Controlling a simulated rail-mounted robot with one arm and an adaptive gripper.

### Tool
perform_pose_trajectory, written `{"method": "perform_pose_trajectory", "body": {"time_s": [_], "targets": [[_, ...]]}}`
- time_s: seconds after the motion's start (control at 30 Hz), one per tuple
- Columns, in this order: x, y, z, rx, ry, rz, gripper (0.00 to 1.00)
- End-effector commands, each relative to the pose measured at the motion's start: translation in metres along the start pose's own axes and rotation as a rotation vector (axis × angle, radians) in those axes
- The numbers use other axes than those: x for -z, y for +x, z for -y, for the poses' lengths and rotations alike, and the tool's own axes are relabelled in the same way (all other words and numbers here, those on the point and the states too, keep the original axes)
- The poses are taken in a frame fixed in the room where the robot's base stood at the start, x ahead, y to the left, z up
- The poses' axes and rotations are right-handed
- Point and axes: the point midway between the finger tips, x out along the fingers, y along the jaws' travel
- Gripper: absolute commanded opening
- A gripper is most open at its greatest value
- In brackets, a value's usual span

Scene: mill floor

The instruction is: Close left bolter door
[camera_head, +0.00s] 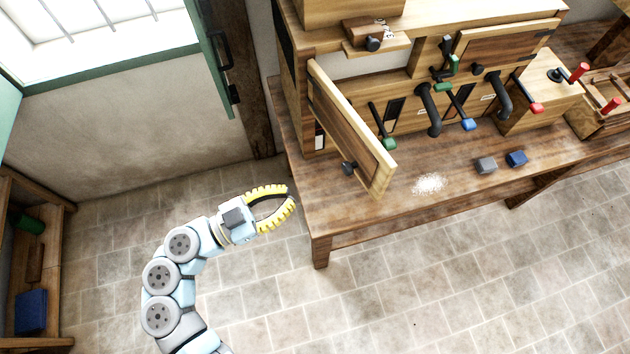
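The left bolter door (348,128) is a framed wooden panel with a dark round knob (349,168). It stands swung open, out from the left side of the wooden bolter cabinet (299,84) and over the bench top. My gripper (290,196), with yellow ribbed fingers, is to the left of the door and bench, apart from both. Its fingers curve toward each other with their tips close together. Whether they touch cannot be told from this angle. Nothing is seen between them.
The wooden bench (455,190) carries a pale powder heap (429,183), a grey block (486,165) and a blue block (516,158). Coloured-tipped levers and dark curved spouts (428,110) project right of the door. A second wooden panel (505,45) is further right. Tiled floor before the bench is clear.

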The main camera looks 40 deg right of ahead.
Motion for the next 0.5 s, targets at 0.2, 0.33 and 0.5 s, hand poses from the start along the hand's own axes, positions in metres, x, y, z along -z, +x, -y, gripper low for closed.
{"method": "perform_pose_trajectory", "body": {"time_s": [0.2,0.33,0.5], "targets": [[-0.015,-0.006,0.005,-0.009,-0.100,0.101,0.00],[-0.015,0.004,0.004,-0.012,-0.102,0.101,0.00],[-0.016,0.030,0.004,-0.014,-0.100,0.100,0.00]]}}
